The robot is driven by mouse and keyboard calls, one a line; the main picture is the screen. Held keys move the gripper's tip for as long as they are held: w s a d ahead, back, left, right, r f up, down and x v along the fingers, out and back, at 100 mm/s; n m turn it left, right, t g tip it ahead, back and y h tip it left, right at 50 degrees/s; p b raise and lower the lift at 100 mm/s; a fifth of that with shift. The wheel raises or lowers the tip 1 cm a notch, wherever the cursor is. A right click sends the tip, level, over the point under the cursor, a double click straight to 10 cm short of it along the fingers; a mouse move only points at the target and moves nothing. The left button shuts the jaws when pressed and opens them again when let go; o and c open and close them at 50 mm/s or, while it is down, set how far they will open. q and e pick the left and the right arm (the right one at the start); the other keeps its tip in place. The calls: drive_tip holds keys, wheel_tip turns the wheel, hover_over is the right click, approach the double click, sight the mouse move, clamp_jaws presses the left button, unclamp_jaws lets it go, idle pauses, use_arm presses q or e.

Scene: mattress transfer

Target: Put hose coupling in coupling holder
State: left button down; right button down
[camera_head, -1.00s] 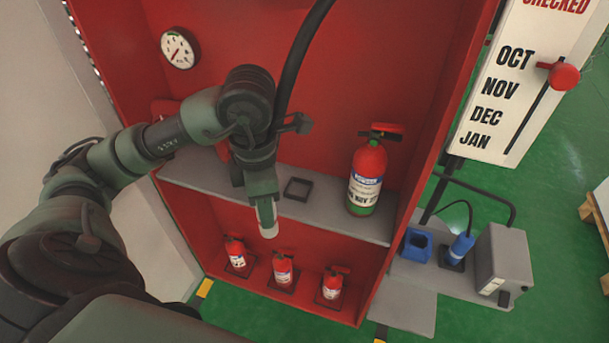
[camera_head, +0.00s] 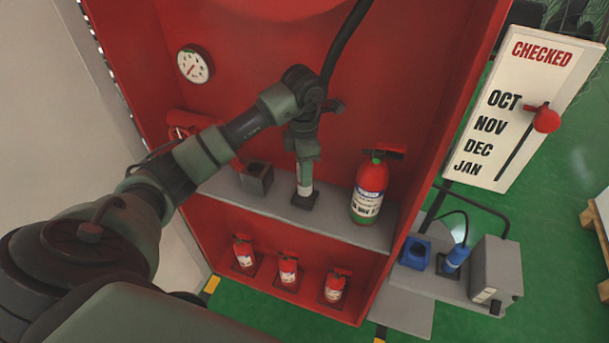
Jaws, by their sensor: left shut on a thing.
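My left gripper (camera_head: 305,170) hangs downward over the grey shelf of the red cabinet, shut on the hose coupling (camera_head: 305,188), a pale cylinder of which only the lower part shows. A black hose (camera_head: 343,45) comes down from the top towards the gripper. The coupling is roughly upright, its lower end at a small black square holder (camera_head: 304,202) on the shelf. I cannot tell whether it is fully seated inside. The fingers hide the coupling's upper part. My right gripper is not in view.
A grey open box (camera_head: 257,180) stands just left of the coupling. A red fire extinguisher (camera_head: 369,190) stands to the right on the shelf (camera_head: 335,228). Small extinguishers (camera_head: 288,268) stand below. A side table holds a blue box (camera_head: 415,253) and a grey unit (camera_head: 493,270).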

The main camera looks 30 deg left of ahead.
sight(302, 191)
use_arm(q)
wheel_tip(302, 191, down, 3)
drive_tip(key=shift+r+p, duration=0.2)
drive_tip(key=shift+p, duration=0.25)
drive_tip(key=shift+w+f+p, duration=0.1)
drive_tip(key=shift+f+p, duration=0.15)
drive_tip(key=shift+p, duration=0.15)
drive_tip(key=shift+w+f, duration=0.1)
drive_tip(key=shift+f, duration=0.1)
drive_tip(key=shift+f, duration=0.1)
drive_tip(key=shift+f+b, duration=0.15)
drive_tip(key=shift+b, duration=0.15)
drive_tip(key=c, duration=1)
unclamp_jaws()
